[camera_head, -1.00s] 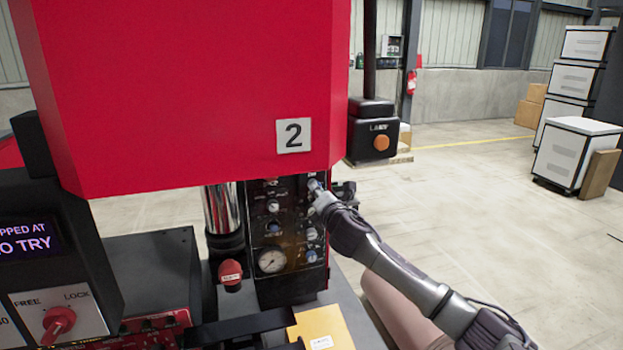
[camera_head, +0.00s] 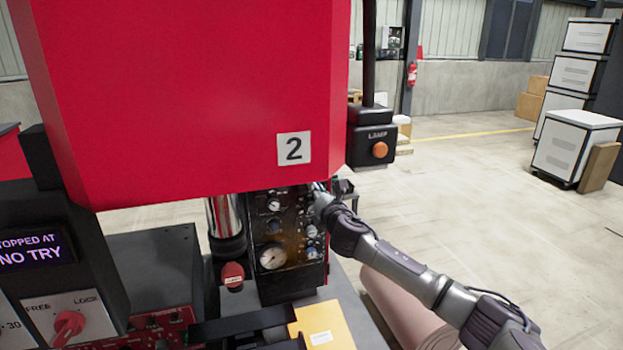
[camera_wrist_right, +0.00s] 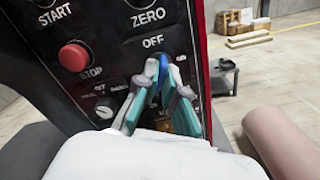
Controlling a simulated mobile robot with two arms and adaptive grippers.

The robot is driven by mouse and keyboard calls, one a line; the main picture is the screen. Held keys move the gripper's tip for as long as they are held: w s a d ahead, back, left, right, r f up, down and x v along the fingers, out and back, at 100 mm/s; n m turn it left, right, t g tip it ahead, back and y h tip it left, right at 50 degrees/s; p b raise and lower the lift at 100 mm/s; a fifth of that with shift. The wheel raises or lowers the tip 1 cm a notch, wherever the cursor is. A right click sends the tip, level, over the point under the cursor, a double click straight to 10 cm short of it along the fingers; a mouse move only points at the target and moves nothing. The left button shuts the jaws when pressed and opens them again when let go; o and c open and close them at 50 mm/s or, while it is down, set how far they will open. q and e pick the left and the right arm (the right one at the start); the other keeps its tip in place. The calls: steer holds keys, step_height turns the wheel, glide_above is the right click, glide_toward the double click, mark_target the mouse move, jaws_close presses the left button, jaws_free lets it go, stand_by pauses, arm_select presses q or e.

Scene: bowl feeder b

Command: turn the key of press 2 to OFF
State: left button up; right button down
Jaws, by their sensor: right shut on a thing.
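Press 2 is the red machine (camera_head: 200,90) with a white "2" plate (camera_head: 294,149). Its black control panel (camera_head: 268,285) is under the red housing. My right gripper (camera_head: 318,197) is at the panel's upper right, partly hidden by the housing's lower edge. In the right wrist view, my right gripper (camera_wrist_right: 158,84) is shut on the blue key (camera_wrist_right: 174,76), just below the "OFF" label (camera_wrist_right: 153,41). The fingers cover much of the key, so its exact angle is hard to tell. My left gripper is not in view.
A red stop button (camera_wrist_right: 74,57) and a small knob (camera_wrist_right: 104,107) are left of the gripper in the wrist view.

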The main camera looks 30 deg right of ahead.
steer(key=shift+f+n, duration=0.1)
steer(key=shift+n, duration=1.7)
steer(key=n, duration=0.3)
steer(key=shift+n, duration=0.4)
steer(key=c, duration=1.2)
jaws_free()
steer(key=v, duration=0.7)
